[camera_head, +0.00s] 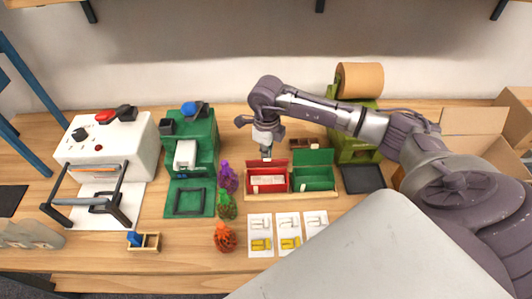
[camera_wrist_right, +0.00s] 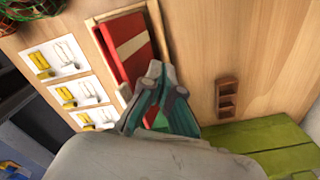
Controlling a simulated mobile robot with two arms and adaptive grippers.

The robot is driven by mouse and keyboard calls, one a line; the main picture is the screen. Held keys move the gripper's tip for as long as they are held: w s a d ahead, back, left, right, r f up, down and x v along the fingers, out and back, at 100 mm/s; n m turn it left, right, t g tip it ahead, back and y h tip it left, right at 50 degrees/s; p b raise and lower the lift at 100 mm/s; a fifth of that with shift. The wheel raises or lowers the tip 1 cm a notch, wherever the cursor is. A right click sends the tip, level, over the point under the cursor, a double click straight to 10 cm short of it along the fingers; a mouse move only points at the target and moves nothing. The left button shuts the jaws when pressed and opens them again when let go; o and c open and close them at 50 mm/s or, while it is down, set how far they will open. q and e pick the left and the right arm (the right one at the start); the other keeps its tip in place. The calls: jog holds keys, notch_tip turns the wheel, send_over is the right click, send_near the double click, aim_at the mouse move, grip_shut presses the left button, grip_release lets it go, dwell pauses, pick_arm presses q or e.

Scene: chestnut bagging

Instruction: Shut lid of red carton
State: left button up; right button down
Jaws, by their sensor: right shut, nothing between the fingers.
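The red carton (camera_head: 267,185) stands in a wooden tray on the bench, with pale contents showing inside. Its red lid (camera_head: 274,163) is raised at the back edge. My right gripper (camera_head: 266,156) is shut and empty, pointing down just behind the lid. In the right wrist view, the shut fingers (camera_wrist_right: 166,82) overlap the edge of a red panel with a cream stripe (camera_wrist_right: 130,45). I cannot tell whether they touch it. My left gripper is not in view.
An open green carton (camera_head: 313,180) stands right beside the red one. A small wooden rack (camera_head: 305,143) and a green machine (camera_head: 354,148) are behind and to the right. White cards (camera_head: 260,235) lie in front. Net bags (camera_head: 228,178) stand to the left.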

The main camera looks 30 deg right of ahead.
jog(key=shift+s+a, duration=0.1)
jog(key=shift+s, duration=0.05)
notch_tip(320, 180, up, 7)
jog(key=p, duration=0.4)
dwell(0.4)
jog(key=shift+f, duration=0.1)
dwell(0.9)
